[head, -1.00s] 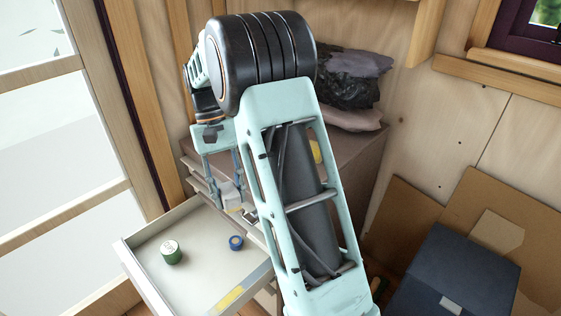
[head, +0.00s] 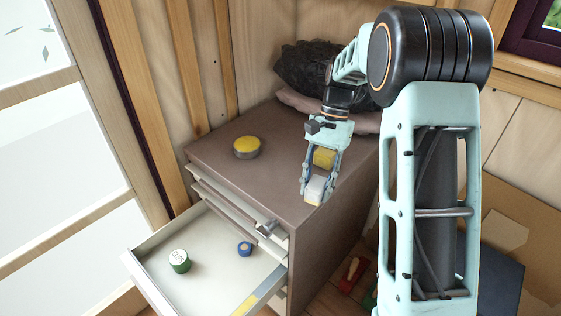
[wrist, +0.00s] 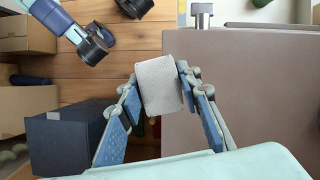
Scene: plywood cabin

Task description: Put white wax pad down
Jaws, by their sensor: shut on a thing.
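My gripper (head: 313,190) is shut on the white wax pad (head: 317,187), a pale block with rounded edges. The pad also shows between the blue finger pads in the wrist view (wrist: 160,85). In the head view my gripper appears in front of the right part of the brown cabinet top (head: 215,155). In the wrist view the pad overlaps the line of the cabinet's edge, with floor to its left and the brown top (wrist: 240,90) to its right. I cannot tell its height above the top.
A yellow-topped round tin (head: 247,147) stands on the cabinet, and another yellow thing (head: 324,158) shows behind my fingers. Dark crumpled bags (head: 303,68) lie at the back. The open drawer (head: 205,285) holds a green tin (head: 179,261) and a blue roll (head: 245,249). The cabinet top's middle is clear.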

